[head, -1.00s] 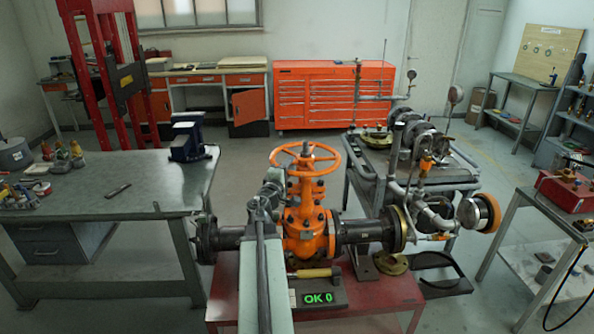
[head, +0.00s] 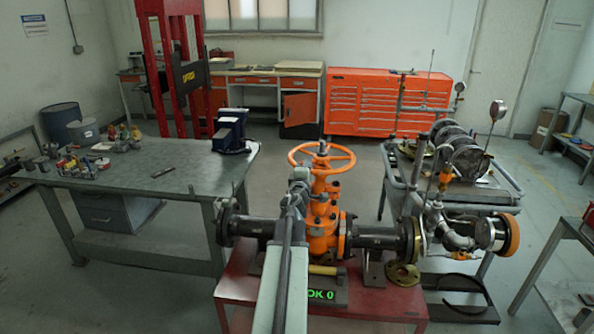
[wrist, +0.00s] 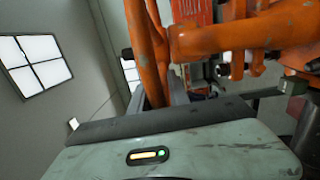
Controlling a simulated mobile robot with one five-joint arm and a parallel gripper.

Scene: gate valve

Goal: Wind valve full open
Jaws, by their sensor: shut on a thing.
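The orange gate valve (head: 323,215) stands upright on a red bench, its round orange handwheel (head: 335,170) on top. My gripper (head: 299,181) is at the near left side of the handwheel, shut on its rim. My arm comes up from the bottom and hides part of the valve body. In the wrist view, the orange handwheel (wrist: 220,40) fills the upper middle, close to my gripper. The jaws' exact contact is hard to see.
Dark flanged pipes (head: 383,238) run to both sides of the valve on the red bench (head: 380,303). A grey workbench (head: 150,185) is at left. A cart (head: 470,190) with gauges and fittings is close at right. Open floor lies behind the valve.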

